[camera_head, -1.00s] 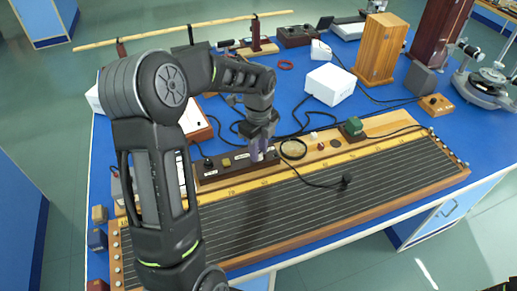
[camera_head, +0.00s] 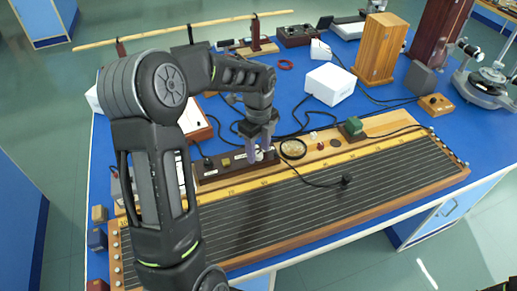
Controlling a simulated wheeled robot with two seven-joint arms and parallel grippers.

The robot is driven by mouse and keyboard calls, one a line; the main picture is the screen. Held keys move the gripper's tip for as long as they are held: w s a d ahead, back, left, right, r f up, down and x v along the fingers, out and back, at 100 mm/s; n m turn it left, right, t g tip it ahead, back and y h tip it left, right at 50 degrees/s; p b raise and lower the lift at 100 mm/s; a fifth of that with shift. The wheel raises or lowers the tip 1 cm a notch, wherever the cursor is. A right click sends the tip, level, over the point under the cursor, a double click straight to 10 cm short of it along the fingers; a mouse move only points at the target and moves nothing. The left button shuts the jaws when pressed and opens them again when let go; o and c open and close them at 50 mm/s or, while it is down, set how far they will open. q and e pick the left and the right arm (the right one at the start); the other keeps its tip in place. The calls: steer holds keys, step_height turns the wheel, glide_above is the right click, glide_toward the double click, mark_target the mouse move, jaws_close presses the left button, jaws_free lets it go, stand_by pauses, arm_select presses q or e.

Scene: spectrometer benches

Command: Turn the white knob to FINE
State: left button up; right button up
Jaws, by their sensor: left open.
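My left arm comes in from the left and reaches over the blue bench. Its gripper (camera_head: 259,157) points down at the right end of a long dark brown box (camera_head: 210,173) with small pale labels. The two purplish fingers are apart, so the gripper is open. A small whitish spot between the fingertips looks like the white knob (camera_head: 259,155). The fingers hide most of it. I cannot tell whether they touch it, where it points, or read any FINE mark. My right gripper is not in view.
A long ribbed board with a yellow scale (camera_head: 330,200) lies in front of the box. A round brass-coloured dial (camera_head: 293,149) and a green block (camera_head: 353,126) stand to the right. A white box (camera_head: 331,84) and loose black cables lie behind.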

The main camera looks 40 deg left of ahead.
mark_target(259, 153)
arm_select(q)
step_height(259, 153, up, 8)
steer(key=shift+f+b, duration=0.2)
steer(key=shift+b, duration=0.25)
stand_by(0.3)
